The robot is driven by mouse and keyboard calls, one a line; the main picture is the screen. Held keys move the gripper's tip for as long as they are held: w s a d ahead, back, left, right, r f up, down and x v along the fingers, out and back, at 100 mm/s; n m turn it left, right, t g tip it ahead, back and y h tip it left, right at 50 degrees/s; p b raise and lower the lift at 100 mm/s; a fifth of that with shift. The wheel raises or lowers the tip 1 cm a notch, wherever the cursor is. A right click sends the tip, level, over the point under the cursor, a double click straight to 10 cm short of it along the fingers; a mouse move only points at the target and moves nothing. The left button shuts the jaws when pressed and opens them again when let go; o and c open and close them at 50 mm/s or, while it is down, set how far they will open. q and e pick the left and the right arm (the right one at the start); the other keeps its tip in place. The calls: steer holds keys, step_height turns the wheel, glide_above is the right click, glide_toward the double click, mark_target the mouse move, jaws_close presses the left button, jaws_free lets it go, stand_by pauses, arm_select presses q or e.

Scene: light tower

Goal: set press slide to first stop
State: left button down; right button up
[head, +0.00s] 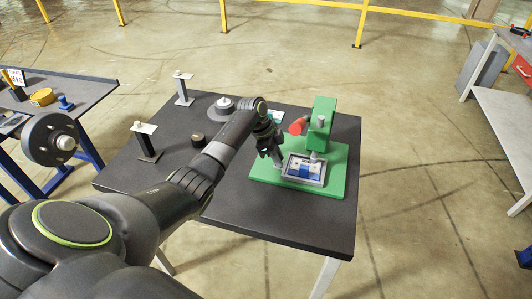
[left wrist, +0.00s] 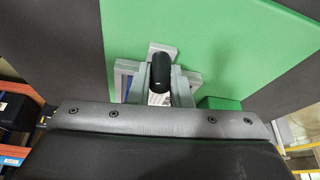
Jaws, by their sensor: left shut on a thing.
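The green press (head: 322,122) stands on a green base plate (head: 335,183) at the right of the dark table. Its slide (head: 319,181), a grey tray with blue and white parts in it, lies on the base under the press head. My left gripper (head: 277,163) is at the left side of the slide and shut, seemingly on the slide's handle. My right gripper is not in view.
The dark table (head: 285,228) has free room at its front. Two small stands (head: 183,90) (head: 146,145), a grey round part (head: 222,107) and a dark round part (head: 197,140) are on its left half. A red cylinder (head: 298,125) sits beside the press.

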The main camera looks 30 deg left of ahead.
arm_select(q)
steer(key=shift+a, duration=0.35)
steer(key=c, duration=1.6)
jaws_free()
steer(key=b+v, duration=0.2)
steer(key=v, duration=1.5)
steer(key=shift+r+b, duration=0.25)
steer(key=shift+b, duration=0.1)
steer(key=shift+s+d+f, duration=0.1)
